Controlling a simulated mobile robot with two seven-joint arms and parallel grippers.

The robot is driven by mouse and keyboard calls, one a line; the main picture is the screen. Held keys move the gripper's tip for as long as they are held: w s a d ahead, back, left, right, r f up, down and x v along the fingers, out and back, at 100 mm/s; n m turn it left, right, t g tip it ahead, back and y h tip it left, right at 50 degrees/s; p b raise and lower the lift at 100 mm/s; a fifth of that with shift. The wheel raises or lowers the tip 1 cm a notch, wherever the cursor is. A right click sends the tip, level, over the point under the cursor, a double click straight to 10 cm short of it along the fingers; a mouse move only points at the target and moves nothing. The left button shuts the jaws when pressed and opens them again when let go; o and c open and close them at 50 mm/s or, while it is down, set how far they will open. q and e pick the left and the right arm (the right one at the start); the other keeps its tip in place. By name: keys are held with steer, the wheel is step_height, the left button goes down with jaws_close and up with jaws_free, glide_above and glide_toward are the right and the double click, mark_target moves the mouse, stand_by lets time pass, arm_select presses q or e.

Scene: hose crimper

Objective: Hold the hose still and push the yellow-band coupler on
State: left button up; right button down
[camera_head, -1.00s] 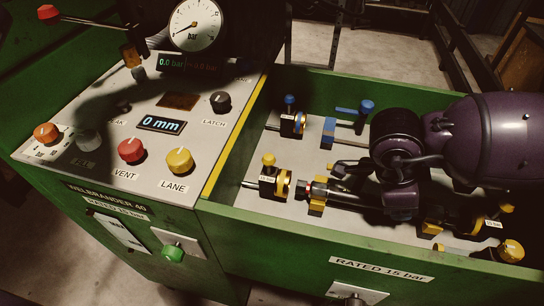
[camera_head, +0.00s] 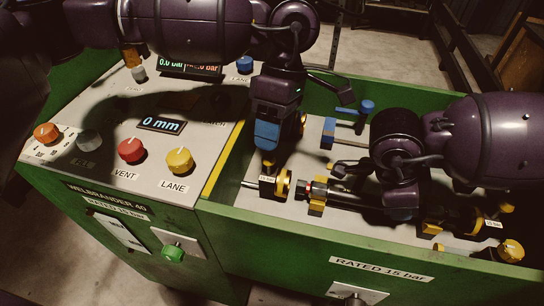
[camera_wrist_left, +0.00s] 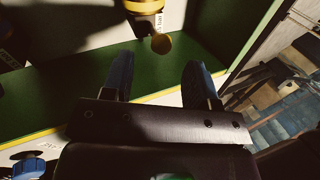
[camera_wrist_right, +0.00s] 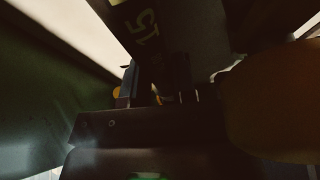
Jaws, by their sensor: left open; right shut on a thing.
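The yellow-band coupler (camera_head: 268,186), a dark labelled block with a yellow ring and a yellow knob, sits on a rod in the near lane. The dark hose (camera_head: 347,201) lies to its right, its red-marked end at a yellow clamp (camera_head: 317,200). A gap shows between coupler and hose end. My left gripper (camera_head: 267,140) is open above and behind the coupler. In the left wrist view, the coupler's knob (camera_wrist_left: 161,43) lies beyond the open fingertips (camera_wrist_left: 160,70). My right gripper (camera_head: 400,207) is shut on the hose; the right wrist view is dark and hides the grip.
A blue lane with a blue clamp (camera_head: 328,133) and a blue-handled part (camera_head: 362,112) lies behind. The green tray wall (camera_head: 300,227) borders the near side. The control panel on the left carries a yellow LANE knob (camera_head: 179,160) and a 0 mm display (camera_head: 162,125).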

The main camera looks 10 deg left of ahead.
mark_target(270, 154)
arm_select(q)
steer(key=shift+x, duration=2.8)
